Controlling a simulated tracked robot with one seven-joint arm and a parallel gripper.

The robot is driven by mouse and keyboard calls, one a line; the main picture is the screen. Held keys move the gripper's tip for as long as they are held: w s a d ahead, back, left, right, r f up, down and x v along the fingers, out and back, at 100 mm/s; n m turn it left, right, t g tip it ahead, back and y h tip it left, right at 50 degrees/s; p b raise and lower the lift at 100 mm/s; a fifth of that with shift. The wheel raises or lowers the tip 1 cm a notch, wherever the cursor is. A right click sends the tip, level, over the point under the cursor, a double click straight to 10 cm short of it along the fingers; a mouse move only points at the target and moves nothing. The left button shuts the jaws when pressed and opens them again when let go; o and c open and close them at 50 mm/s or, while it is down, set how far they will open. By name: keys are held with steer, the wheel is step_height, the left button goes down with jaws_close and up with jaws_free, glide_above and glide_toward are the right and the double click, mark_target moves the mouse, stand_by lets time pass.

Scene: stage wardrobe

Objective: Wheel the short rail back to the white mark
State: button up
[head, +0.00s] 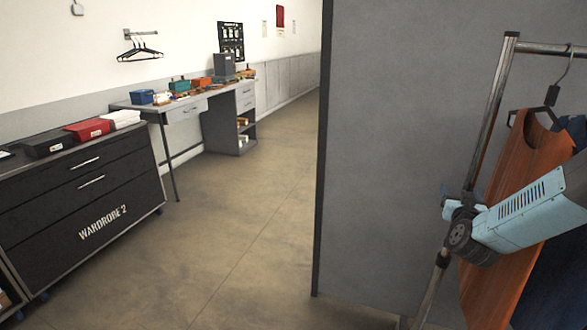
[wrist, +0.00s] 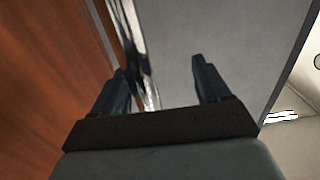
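A metal clothes rail (head: 495,100) stands at the right in the head view, its upright leaning in the picture. An orange garment (head: 525,160) hangs on it from a dark hanger, with dark blue clothing behind. My gripper (head: 464,200) is beside the upright at mid height. In the wrist view its two dark fingers (wrist: 162,85) are apart, and the upright (wrist: 136,50) shows between them, nearer the left finger. I cannot tell whether they touch. The rail's wheels are out of view. I cannot make out a white floor mark.
A grey partition (head: 410,130) stands just behind the rail. Left of it, the floor (head: 240,235) is open. A black drawer unit (head: 80,200) marked WARDROBE 2 and a cluttered desk (head: 185,98) line the left wall. A bright white patch (wrist: 282,116) in the wrist view is unclear.

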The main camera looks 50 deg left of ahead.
steer(key=s+a, duration=0.8)
steer(key=a, duration=0.5)
steer(key=s+a, duration=0.8)
steer(key=a, duration=0.5)
steer(key=s+a, duration=0.8)
steer(key=a, duration=0.6)
steer(key=shift+s, duration=0.35)
stand_by(3.2)
steer(key=shift+w+d, duration=0.3)
steer(key=shift+d, duration=0.15)
